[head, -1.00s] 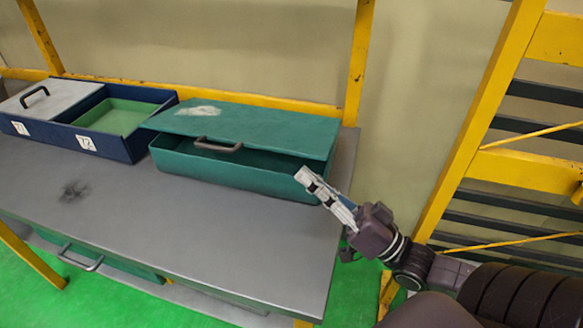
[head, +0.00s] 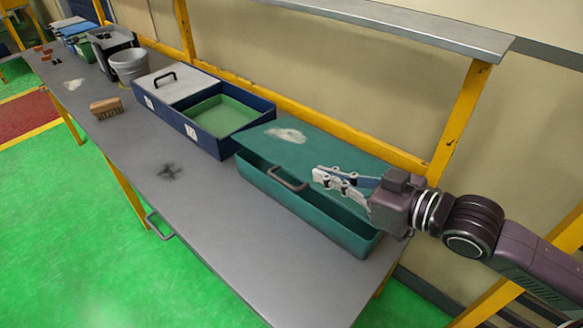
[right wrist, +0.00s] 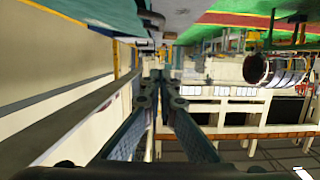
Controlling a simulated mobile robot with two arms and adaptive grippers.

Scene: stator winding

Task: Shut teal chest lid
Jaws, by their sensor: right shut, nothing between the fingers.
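The teal chest (head: 268,185) stands near the right end of the grey workbench. Its flat teal lid (head: 325,147) is partly raised, with a dark gap under its front edge and a worn pale patch on top. A grey handle (head: 288,179) is on the lid's front edge. My right gripper (head: 318,176) is shut and empty. It overlaps the lid's right part in the head view, pointing left; I cannot tell whether it touches. Its fingers (right wrist: 158,90) also show together in the right wrist view. My left gripper is not in view.
A blue two-part box (head: 205,143) with a grey lid and green inside stands left of the chest. A bucket (head: 128,66), a brush (head: 106,107) and bins lie farther left. Yellow posts (head: 462,115) and a shelf (head: 400,22) rise behind. The grey workbench (head: 205,205) is clear in front.

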